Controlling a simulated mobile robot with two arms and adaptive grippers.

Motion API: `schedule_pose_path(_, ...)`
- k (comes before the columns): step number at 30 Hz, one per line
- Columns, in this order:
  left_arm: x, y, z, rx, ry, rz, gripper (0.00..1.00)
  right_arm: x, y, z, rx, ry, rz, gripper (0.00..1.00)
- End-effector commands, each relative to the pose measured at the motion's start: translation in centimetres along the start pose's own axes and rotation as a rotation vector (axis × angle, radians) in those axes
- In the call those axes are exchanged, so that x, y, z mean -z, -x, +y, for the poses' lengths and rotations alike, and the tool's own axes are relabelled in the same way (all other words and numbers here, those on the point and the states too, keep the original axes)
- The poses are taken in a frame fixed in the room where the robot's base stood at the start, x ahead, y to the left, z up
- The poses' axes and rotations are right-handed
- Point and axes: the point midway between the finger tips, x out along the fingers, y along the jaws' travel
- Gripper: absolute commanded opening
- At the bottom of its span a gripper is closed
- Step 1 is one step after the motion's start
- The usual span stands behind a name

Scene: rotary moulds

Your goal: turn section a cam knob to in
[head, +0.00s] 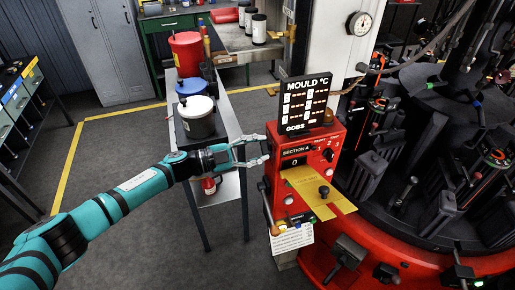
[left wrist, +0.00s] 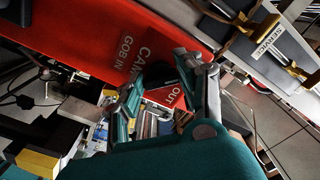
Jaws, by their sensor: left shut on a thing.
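The red Section A control box (head: 309,160) stands right of centre in the head view. My left gripper (head: 264,150) is at its left side. In the left wrist view, the box's red side panel (left wrist: 95,40) carries white lettering that reads CAM, GOB IN and OUT. A dark cam knob (left wrist: 158,74) sits beside this lettering, partly covered by the fingers. My left gripper (left wrist: 165,82) is shut on the knob. The knob's exact pointing direction is hard to tell. The knob is hidden in the head view. My right gripper is not in view.
A MOULD °C display (head: 305,102) stands on the box. The rotary mould machine (head: 430,120) fills the right.

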Motion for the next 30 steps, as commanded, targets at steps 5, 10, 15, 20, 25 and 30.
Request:
schedule_pose_path(5, -0.1, 0.0, 0.1, -0.001, 0.001, -0.001, 0.56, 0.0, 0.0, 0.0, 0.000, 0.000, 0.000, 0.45)
schedule_pose_path(10, 0.0, 0.0, 0.0, 0.000, 0.000, -0.001, 0.60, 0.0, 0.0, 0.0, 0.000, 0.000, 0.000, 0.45)
schedule_pose_path(15, -0.1, 0.3, 0.0, 0.000, 0.000, -0.001, 0.60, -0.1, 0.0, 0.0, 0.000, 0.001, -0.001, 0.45)
schedule_pose_path(20, -0.1, 2.3, 0.1, 0.000, 0.001, -0.003, 0.60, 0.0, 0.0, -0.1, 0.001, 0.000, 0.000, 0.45)
schedule_pose_path(25, -0.2, 6.0, 0.1, 0.000, 0.001, -0.005, 0.60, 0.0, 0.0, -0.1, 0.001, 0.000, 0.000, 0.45)
schedule_pose_path(30, -0.1, 9.3, 0.1, 0.000, 0.002, -0.004, 0.60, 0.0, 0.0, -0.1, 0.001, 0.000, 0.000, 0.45)
